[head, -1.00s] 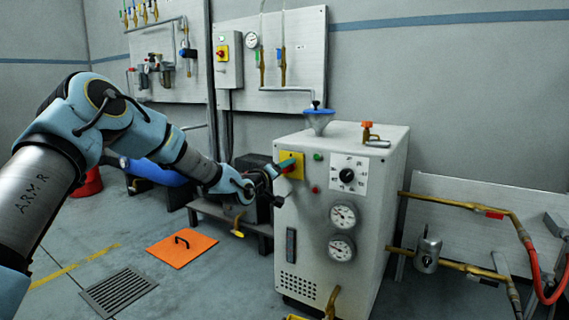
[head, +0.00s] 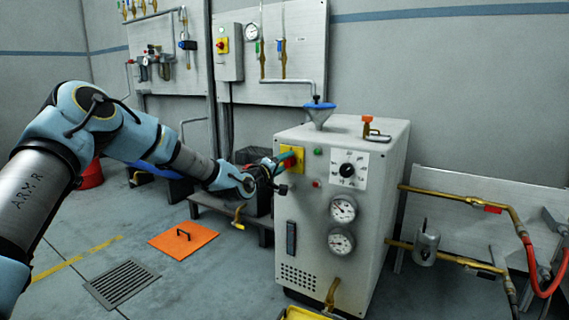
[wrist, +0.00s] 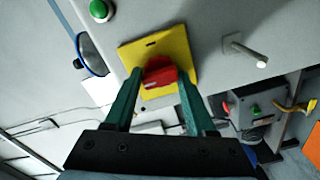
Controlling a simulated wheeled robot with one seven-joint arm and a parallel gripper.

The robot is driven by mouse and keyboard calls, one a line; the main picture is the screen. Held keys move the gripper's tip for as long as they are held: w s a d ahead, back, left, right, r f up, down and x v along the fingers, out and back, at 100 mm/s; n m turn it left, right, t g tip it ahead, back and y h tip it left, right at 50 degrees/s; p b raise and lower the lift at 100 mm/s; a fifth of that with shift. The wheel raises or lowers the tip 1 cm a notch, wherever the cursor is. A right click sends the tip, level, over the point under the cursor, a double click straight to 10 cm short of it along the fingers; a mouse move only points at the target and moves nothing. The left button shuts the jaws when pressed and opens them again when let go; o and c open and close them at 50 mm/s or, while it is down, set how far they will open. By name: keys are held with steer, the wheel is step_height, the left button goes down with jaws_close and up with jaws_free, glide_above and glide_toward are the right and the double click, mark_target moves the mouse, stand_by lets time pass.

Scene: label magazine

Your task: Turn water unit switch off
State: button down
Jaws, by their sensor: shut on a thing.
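The water unit (head: 312,215) is a pale grey cabinet with dials on its front. Its switch is a red knob (wrist: 161,74) on a yellow plate (wrist: 180,50), at the upper left of the cabinet front in the head view (head: 298,152). My gripper (wrist: 158,82) has its two teal fingers on either side of the red knob, shut on it. In the head view my gripper (head: 283,162) reaches the plate from the left and hides most of the knob.
A green button (head: 318,152) and a black rotary dial (head: 347,170) sit right of the switch. A blue funnel (head: 320,112) stands on top. A metal peg (wrist: 246,51) sticks out near the plate. An orange floor plate (head: 184,240) lies left. Brass pipes (head: 450,195) run right.

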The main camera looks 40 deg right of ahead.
steer(key=shift+c, duration=1.3)
jaws_free()
steer(key=p+v, duration=0.2)
steer(key=v, duration=0.8)
steer(key=shift+a, duration=0.4)
